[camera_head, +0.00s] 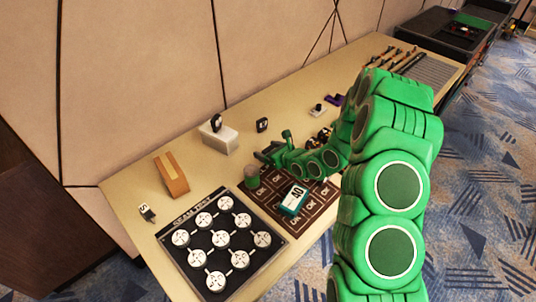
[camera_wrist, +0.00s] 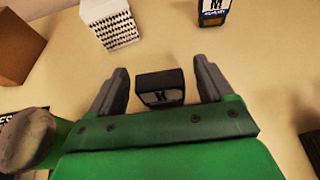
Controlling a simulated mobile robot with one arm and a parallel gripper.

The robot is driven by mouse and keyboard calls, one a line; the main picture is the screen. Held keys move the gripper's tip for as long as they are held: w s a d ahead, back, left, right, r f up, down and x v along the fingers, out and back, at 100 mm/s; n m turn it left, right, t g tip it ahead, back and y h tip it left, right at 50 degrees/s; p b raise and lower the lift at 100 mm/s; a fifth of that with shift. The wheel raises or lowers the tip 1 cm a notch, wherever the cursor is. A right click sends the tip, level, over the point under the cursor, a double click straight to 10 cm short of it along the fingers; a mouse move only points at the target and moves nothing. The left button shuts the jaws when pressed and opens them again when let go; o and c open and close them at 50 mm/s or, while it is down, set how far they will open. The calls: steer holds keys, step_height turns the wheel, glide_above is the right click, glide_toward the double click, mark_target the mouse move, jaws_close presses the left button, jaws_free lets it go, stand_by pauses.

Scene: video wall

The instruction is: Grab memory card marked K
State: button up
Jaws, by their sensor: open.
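A small dark memory card (camera_wrist: 160,88) with a pale label that reads like K lies on the table in the wrist view. It is between the two fingers of my gripper (camera_wrist: 161,82), with a gap on each side. My gripper is open and not touching it. In the head view my gripper (camera_head: 270,154) is low over the table, and I cannot make out the K card there. Another card marked M (camera_wrist: 213,12) is at the wrist view's top edge.
A white block (camera_head: 220,138) with a dark item on top and a wooden block (camera_head: 171,175) stand nearby. A cup (camera_head: 250,177) is close beside my gripper. A game board (camera_head: 220,240) and a brown mat (camera_head: 322,200) fill the front. A card marked S (camera_head: 147,213) lies left.

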steer(key=c, duration=1)
steer(key=shift+c, duration=0.2)
steer(key=shift+r, duration=0.1)
